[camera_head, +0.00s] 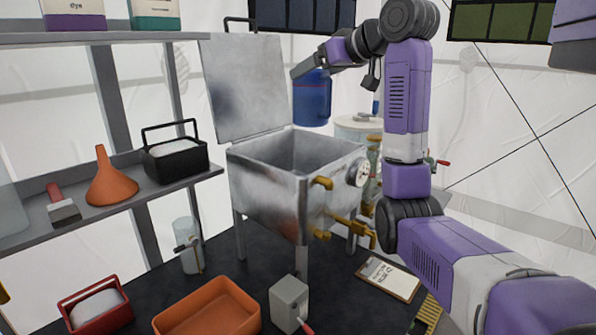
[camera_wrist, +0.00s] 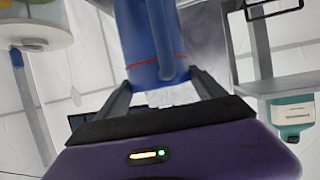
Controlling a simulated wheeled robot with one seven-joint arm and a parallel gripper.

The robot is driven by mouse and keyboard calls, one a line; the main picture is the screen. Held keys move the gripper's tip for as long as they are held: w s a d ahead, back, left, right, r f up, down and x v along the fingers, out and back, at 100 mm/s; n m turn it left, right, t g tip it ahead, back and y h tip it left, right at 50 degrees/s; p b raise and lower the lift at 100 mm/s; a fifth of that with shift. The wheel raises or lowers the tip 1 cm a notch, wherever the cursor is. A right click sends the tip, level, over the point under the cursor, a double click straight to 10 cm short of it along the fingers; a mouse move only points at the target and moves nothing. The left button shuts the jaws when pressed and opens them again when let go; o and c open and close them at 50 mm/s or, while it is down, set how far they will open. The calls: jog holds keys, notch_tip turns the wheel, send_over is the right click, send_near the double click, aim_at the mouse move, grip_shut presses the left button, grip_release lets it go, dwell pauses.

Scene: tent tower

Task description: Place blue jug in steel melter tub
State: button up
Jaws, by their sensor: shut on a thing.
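The blue jug (camera_head: 312,98) hangs in the air above the back right part of the steel melter tub (camera_head: 270,190). My gripper (camera_head: 300,70) is shut on the jug near its top, and the jug looks roughly upright in the head view. In the wrist view the blue jug (camera_wrist: 150,38), with a thin red line around it, sits between the two fingers of my gripper (camera_wrist: 165,85). The tub is an open metal box on legs with its lid (camera_head: 247,85) raised at the back left. The tub's floor is mostly hidden by its front walls.
Brass valves (camera_head: 350,230) and a round gauge (camera_head: 357,172) stick out on the tub's right side. A shelf at left holds an orange funnel (camera_head: 112,180) and a black basket (camera_head: 174,160). An orange tray (camera_head: 207,308) and a clipboard (camera_head: 388,278) lie below. A white drum (camera_head: 357,125) stands behind.

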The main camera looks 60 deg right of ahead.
notch_tip(320, 180, down, 19)
jog(key=p, duration=0.1)
jog(key=shift+r+p, duration=0.2)
jog(key=shift+p, duration=0.1)
jog(key=shift+f, duration=0.6)
jog(key=o, duration=2)
jog(key=shift+o, duration=0.2)
jog(key=b+v, duration=0.1)
jog(key=v, duration=1.1)
jog(key=shift+r, duration=0.5)
jog(key=shift+s, duration=0.1)
jog(key=shift+s+a, duration=0.1)
